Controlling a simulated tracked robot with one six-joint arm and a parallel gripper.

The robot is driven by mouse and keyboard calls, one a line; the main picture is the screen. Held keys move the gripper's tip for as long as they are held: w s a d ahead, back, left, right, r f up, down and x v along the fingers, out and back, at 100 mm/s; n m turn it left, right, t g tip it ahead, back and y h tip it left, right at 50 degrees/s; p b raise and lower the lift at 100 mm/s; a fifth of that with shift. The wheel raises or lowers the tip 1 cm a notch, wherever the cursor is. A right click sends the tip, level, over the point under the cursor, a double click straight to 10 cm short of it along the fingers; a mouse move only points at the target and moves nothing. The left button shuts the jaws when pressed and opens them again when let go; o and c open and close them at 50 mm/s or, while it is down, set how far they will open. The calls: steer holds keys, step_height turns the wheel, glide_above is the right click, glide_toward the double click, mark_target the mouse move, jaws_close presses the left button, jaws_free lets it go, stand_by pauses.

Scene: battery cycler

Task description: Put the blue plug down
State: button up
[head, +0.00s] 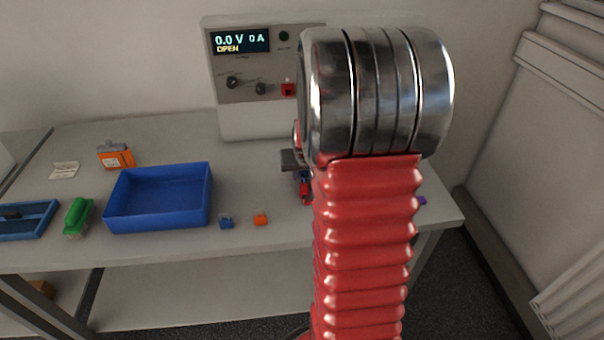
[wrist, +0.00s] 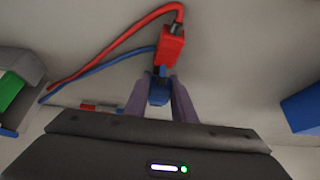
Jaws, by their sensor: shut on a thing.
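The blue plug (wrist: 158,93) is between the two fingers of my gripper (wrist: 159,87) in the wrist view. My gripper is shut on it. A blue cable (wrist: 105,68) runs from near the plug to the left. A red plug (wrist: 171,46) with a red cable (wrist: 112,42) is just beyond the fingertips; I cannot tell whether it touches the blue plug. The gap between the blue plug and the table cannot be told.
The cycler (head: 240,115) stands at the back, its display reading 0.0 V, 0 A, OPEN. A blue bin (head: 157,220), a small blue piece (head: 226,223), an orange piece (head: 261,219), a green object (head: 77,216) and an orange object (head: 116,157) are on the table (head: 255,160).

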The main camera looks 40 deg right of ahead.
steer(key=shift+s+f, duration=0.1)
steer(key=shift+f, duration=0.35)
steer(key=shift+s+a+f, duration=0.15)
steer(key=shift+f, duration=0.25)
steer(key=o, duration=0.7)
steer(key=shift+o, duration=0.5)
steer(key=shift+r, duration=0.65)
steer(key=v, duration=1.2)
steer(key=shift+w+r, duration=0.15)
steer(key=shift+w, duration=0.15)
